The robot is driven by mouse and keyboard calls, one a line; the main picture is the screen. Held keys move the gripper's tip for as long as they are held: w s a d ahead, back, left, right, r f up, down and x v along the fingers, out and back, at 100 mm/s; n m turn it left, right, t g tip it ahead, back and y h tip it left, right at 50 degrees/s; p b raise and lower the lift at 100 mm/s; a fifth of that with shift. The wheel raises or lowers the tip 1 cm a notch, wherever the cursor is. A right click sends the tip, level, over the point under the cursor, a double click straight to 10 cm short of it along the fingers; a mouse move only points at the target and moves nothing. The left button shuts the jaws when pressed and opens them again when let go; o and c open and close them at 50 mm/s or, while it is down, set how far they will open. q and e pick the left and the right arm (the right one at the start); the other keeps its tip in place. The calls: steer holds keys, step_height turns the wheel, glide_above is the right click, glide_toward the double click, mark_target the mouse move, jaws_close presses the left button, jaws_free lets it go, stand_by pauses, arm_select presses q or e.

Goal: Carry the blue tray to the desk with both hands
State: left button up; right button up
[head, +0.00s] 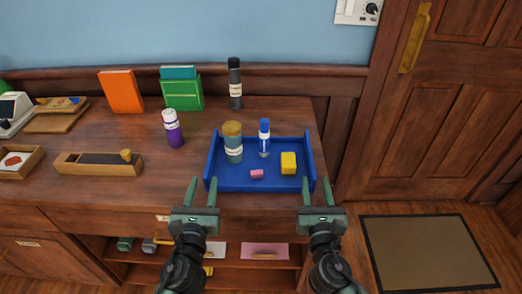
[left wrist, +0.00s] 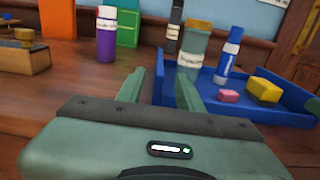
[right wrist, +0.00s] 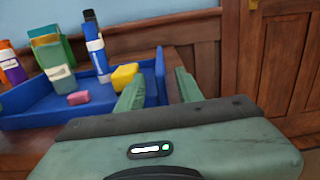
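The blue tray (head: 237,186) sits on the wood counter near its front edge. It holds a teal jar with a tan lid (head: 233,150), a blue-capped bottle (head: 264,140), a yellow block (head: 288,163) and a pink eraser (head: 257,174). My left gripper (head: 202,180) is open at the tray's front left corner; in the left wrist view the left wall (left wrist: 160,82) shows between its fingers. My right gripper (head: 316,180) is open at the front right corner; in the right wrist view the right wall (right wrist: 160,78) shows between its fingers. Neither gripper visibly clamps the wall.
A purple bottle (head: 173,130) stands left of the tray and a black bottle (head: 235,85) behind it. Orange (head: 121,92) and green (head: 182,93) upright items stand at the back. A wooden door (head: 450,120) and floor mat (head: 428,252) are to the right.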

mark_target(209, 162)
arm_select(q)
steer(key=shift+w, duration=0.35)
arm_select(e)
steer(key=shift+w, duration=0.35)
arm_select(q)
steer(key=shift+s+r, duration=0.1)
steer(key=shift+s, duration=0.05)
arm_select(e)
steer(key=shift+s, duration=0.15)
steer(key=shift+r, duration=0.1)
